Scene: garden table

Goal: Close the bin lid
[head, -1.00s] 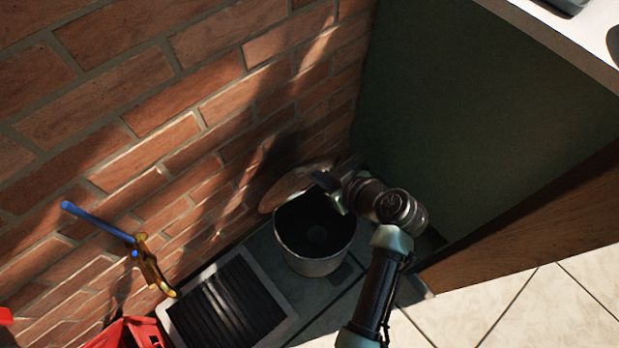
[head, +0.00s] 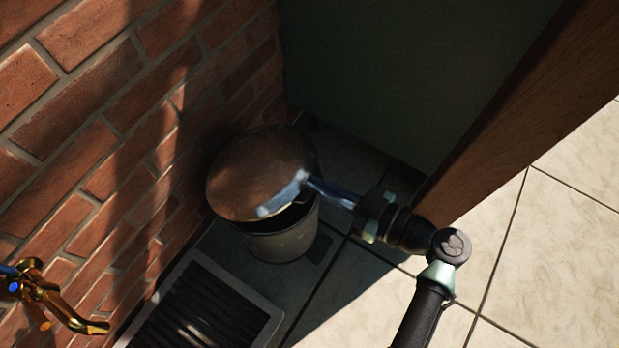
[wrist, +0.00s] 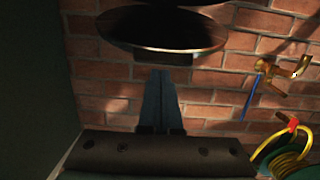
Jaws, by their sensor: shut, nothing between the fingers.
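The bin (head: 282,244) is a grey round bucket on the dark floor by the brick wall. Its brownish, shiny round lid (head: 255,168) is tilted over it, with a dark gap at the front right rim. My gripper (head: 310,184) is shut and empty, its fingers at the lid's right edge; the exact contact is hard to tell. In the wrist view my fingers (wrist: 160,90) are together. Above them is a dark round shape with a shiny rim; I cannot tell whether it is the lid's underside or the bin's mouth.
The brick wall (head: 90,110) is on the left and a dark green panel (head: 400,70) behind. A floor grate (head: 200,310) lies in front of the bin. A brass tap (head: 50,300) sticks out at the lower left. Pale tiles (head: 560,220) are clear at right.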

